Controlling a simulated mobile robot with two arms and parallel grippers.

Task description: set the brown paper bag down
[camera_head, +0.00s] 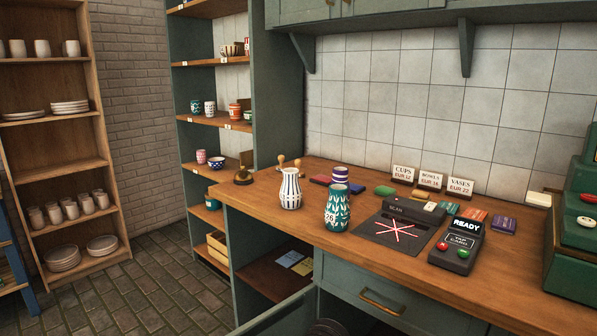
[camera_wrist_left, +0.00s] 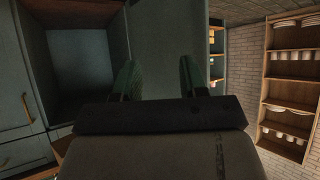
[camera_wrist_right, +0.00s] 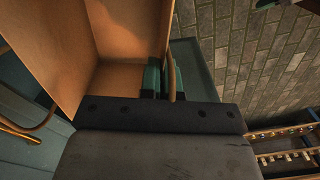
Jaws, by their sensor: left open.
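The brown paper bag (camera_wrist_right: 112,35) fills the upper left of the right wrist view, with its open inside and a looped handle showing. My right gripper (camera_wrist_right: 160,78) has its green fingers close together at the bag's edge, with a bag handle between them. What lies under the bag is hidden. My left gripper (camera_wrist_left: 158,80) is open and empty in the left wrist view, its fingers wide apart. Neither gripper nor the bag shows in the head view.
The wooden counter (camera_head: 400,255) holds vases (camera_head: 290,190), a card reader (camera_head: 457,245), a dark scan pad (camera_head: 378,236), price signs and a green till (camera_head: 575,225). Shelves (camera_head: 60,95) with crockery stand at the left. The brick floor (camera_head: 150,285) is clear there.

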